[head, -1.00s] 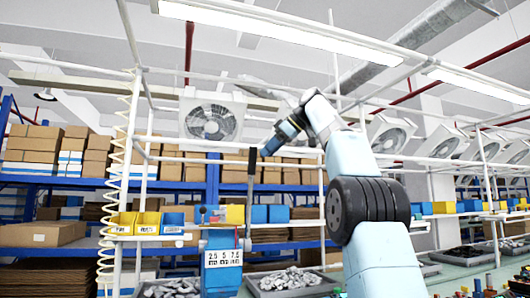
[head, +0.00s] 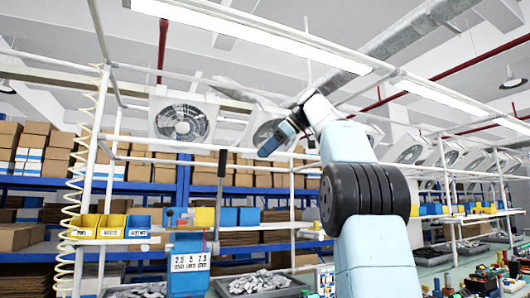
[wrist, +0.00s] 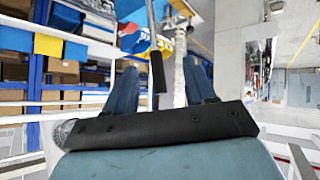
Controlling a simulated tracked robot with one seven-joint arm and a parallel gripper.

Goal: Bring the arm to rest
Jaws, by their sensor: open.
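My arm is raised and bent in the head view, with my gripper (head: 267,149) pointing down and left in mid-air. In the wrist view my gripper (wrist: 160,68) has two blue fingers spread apart, with nothing held between them. An upright lever with a long dark handle (head: 221,163) rises beside a blue box with a white number label (head: 190,262). The handle lies left of my gripper in the head view. In the wrist view the dark handle (wrist: 157,72) shows in the gap between the fingers, apart from them.
Yellow bins (head: 85,226) and a blue bin (head: 138,226) sit on a rack at left. A grey tray of metal parts (head: 225,292) stands right of the blue box. White frame posts and rails surround my arm. Blue shelves with cartons (head: 140,172) stand behind.

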